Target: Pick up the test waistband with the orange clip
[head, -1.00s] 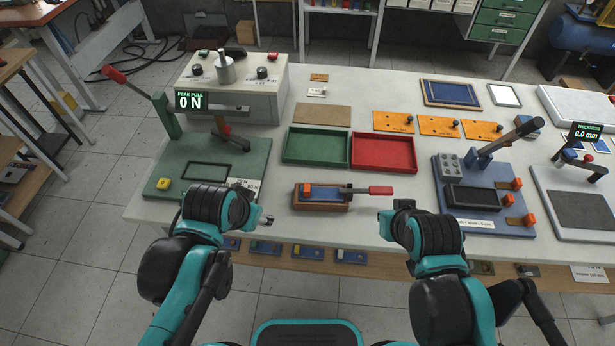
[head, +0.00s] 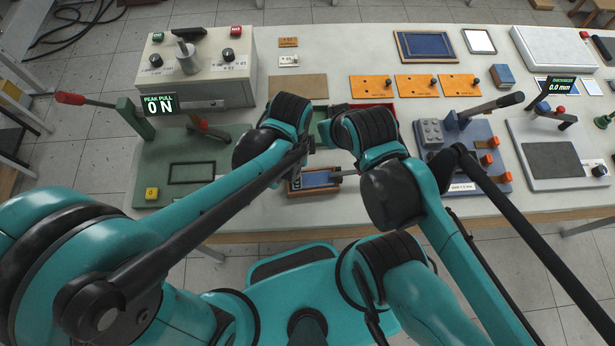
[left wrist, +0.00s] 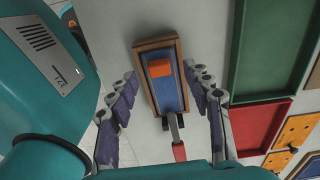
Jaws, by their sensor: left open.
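In the left wrist view a blue strip (left wrist: 160,95) with an orange clip (left wrist: 160,68) lies in a wooden holder (left wrist: 140,70). I take this to be the test waistband. My left gripper (left wrist: 165,103) is open, its fingers apart on both sides of the holder, with nothing held. In the head view the wooden holder (head: 307,191) shows below both wrists; the clip is hidden there. My right gripper (head: 325,132) is close beside the left one, mostly hidden by its wrist, so its jaws cannot be read.
A green tray (left wrist: 238,60) and a red tray (left wrist: 285,110) lie to the right. The green press (head: 190,170) is left, the blue lever fixture (head: 470,150) right.

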